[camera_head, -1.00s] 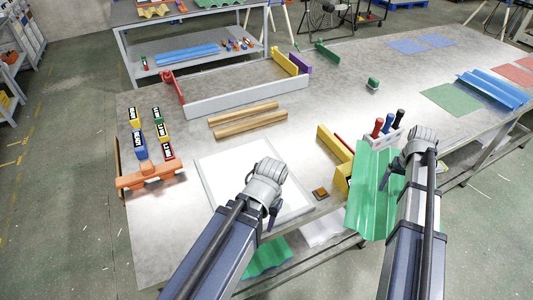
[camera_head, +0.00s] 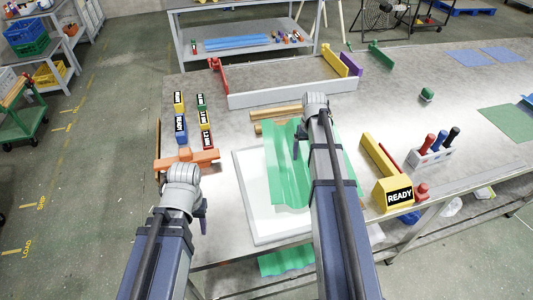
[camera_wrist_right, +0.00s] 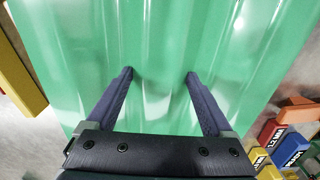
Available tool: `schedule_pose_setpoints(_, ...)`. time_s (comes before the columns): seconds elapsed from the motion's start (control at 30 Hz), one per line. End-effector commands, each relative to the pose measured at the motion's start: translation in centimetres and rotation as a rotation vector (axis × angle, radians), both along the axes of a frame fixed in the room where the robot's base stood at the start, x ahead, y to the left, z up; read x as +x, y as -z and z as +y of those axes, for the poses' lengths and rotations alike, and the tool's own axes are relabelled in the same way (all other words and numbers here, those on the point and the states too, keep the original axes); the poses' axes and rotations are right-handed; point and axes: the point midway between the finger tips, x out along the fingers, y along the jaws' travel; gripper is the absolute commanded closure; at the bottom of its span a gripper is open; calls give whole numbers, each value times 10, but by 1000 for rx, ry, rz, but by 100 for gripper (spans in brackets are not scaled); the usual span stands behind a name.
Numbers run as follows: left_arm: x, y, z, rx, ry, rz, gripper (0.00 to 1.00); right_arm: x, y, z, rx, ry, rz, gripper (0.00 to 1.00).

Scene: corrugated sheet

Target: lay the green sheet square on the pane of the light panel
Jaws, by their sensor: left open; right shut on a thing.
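The green corrugated sheet (camera_head: 288,180) is over the right part of the light panel (camera_head: 240,170) and reaches past its right edge. A strip of the white pane (camera_head: 256,215) is bare at the left and front. I cannot tell whether the sheet touches the pane. My right gripper (camera_head: 303,130) is shut on the sheet near its far end, and my arm hides part of it. In the right wrist view the sheet (camera_wrist_right: 160,35) fills most of the picture beyond the fingers (camera_wrist_right: 160,75). My left gripper (camera_head: 202,215) is open and empty, left of the panel.
Wooden strips (camera_head: 275,111) lie behind the panel. Labelled blocks (camera_head: 181,129) and an orange tool (camera_head: 187,159) are at the left. A yellow READY block (camera_head: 393,192) and a screwdriver rack (camera_head: 430,155) stand at the right. Another green sheet (camera_head: 286,261) lies below the tabletop.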

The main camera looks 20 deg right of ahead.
Motion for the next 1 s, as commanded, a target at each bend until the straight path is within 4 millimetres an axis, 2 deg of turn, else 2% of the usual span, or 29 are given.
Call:
schedule_pose_setpoints(0.1, 0, -12, 0, 0, 0, 0, 50, -6, -12, 33, 1, -66, -1, 100)
schedule_pose_setpoints(0.2, 0, -19, 0, 0, 0, 0, 50, -9, -19, 57, 0, -121, -1, 100)
schedule_pose_setpoints(0.33, 0, -22, 0, 0, 0, 0, 50, -11, -22, 75, 0, -162, -2, 100)
schedule_pose_setpoints(1.0, 0, -23, 0, 0, 0, 0, 50, -15, -23, 78, -2, -168, -3, 100)
